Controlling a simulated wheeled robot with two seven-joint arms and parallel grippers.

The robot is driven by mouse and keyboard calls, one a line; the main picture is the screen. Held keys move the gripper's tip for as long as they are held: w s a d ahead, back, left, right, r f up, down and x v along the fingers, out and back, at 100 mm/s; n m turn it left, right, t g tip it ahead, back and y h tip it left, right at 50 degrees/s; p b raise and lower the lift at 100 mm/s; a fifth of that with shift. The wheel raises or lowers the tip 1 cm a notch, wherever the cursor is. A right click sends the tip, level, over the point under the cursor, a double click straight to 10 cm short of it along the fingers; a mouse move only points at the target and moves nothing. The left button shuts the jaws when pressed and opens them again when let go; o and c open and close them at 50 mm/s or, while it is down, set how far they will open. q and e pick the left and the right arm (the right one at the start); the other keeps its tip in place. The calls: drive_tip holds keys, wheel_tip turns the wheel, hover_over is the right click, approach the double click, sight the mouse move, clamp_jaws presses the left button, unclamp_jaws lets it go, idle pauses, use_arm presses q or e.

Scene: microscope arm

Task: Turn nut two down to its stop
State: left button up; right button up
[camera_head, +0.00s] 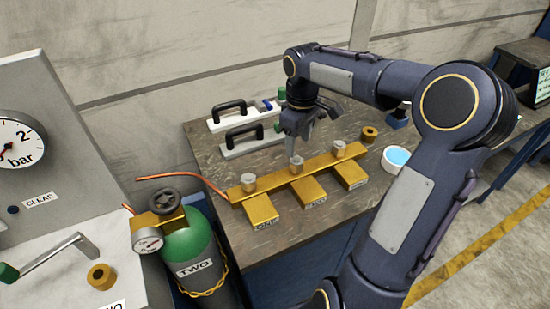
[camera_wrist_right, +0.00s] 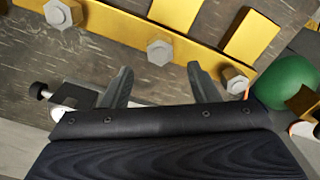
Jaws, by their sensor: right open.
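A brass bar (camera_head: 272,176) lies on the bench and carries three hex nuts in a row. The middle nut (camera_head: 296,162), taken as nut two, sits over the middle brass block (camera_head: 308,190), whose label is too small to read surely. My right gripper (camera_head: 299,139) hangs just above and behind this nut. In the right wrist view, the gripper (camera_wrist_right: 160,69) is open, with the middle nut (camera_wrist_right: 159,52) lined up between and slightly beyond its fingertips, apart from both. The left nut (camera_head: 249,181) and right nut (camera_head: 340,148) stand clear. My left gripper is not in view.
Two black-handled tools (camera_head: 240,134) lie behind the bar. A brass ring (camera_head: 369,134) and a bowl of blue liquid (camera_head: 396,159) are to the right. A green cylinder (camera_head: 193,247) with a gauge stands left of the bench, with a copper pipe (camera_head: 190,178) running to the bar.

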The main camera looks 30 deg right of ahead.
sight(297, 161)
wheel_tip(297, 161, down, 8)
drive_tip(key=shift+r, duration=0.2)
drive_tip(key=c, duration=1)
drive_tip(key=shift+m, duration=0.4)
drive_tip(key=shift+m+b, duration=0.5)
drive_tip(key=shift+m, duration=0.5)
drive_tip(key=m, duration=0.2)
drive_tip(key=shift+m, duration=0.3)
drive_tip(key=m, duration=0.6)
drive_tip(key=shift+b, duration=0.4)
